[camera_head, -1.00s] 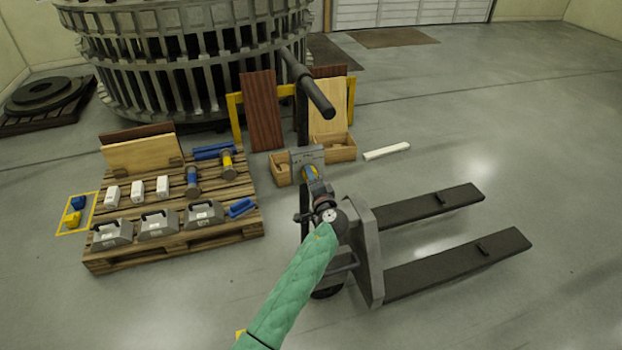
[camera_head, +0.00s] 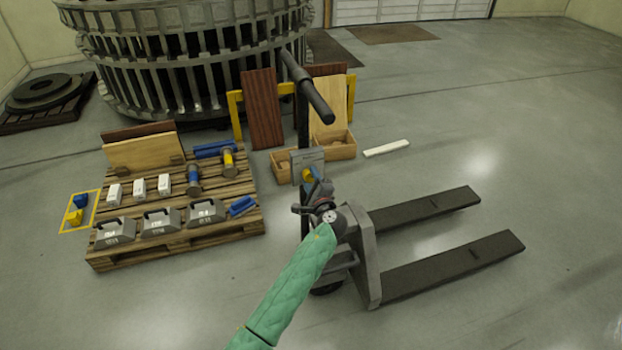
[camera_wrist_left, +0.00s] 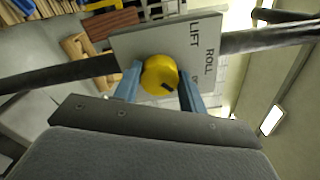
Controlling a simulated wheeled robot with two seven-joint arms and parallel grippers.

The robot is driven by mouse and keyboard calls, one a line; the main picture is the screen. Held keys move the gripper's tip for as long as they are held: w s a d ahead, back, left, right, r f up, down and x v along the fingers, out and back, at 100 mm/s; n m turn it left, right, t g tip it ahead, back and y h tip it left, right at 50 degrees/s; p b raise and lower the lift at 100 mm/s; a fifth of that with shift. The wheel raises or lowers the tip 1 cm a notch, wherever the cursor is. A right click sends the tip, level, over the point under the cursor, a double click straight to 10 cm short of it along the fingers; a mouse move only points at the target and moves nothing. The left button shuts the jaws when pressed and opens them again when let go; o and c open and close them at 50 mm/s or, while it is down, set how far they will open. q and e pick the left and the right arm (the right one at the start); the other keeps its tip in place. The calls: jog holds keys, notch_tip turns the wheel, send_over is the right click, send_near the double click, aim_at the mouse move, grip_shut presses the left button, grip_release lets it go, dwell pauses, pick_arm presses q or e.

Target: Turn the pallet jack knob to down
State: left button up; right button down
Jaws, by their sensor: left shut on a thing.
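The yellow knob (camera_wrist_left: 160,75) sits on a grey plate (camera_wrist_left: 150,38) lettered LIFT and ROLL. A third word starting with D is mostly hidden by a finger. A dark mark on the knob lies on its lower right side in the left wrist view. My left gripper (camera_wrist_left: 160,82) has its two blue fingers on either side of the knob, shut on it. In the head view the left gripper (camera_head: 311,178) is at the plate (camera_head: 307,163) on the pallet jack's handle post, and the knob is mostly hidden. My right gripper is out of view.
The pallet jack's dark forks (camera_head: 450,265) reach right over open floor. Its handle bar (camera_head: 308,88) rises above the plate. A wooden pallet (camera_head: 240,228) with weights and tools stands left. Wooden boxes (camera_head: 338,148) stand behind the jack.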

pick_arm(q)
jog(key=shift+f, duration=0.1)
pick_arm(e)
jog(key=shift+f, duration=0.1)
pick_arm(q)
jog(key=o, duration=1)
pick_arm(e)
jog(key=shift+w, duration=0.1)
pick_arm(q)
jog(key=shift+s+d, duration=0.2)
jog(key=shift+s, duration=0.25)
jog(key=shift+b+v, duration=1.25)
jog(key=shift+v, duration=2.2)
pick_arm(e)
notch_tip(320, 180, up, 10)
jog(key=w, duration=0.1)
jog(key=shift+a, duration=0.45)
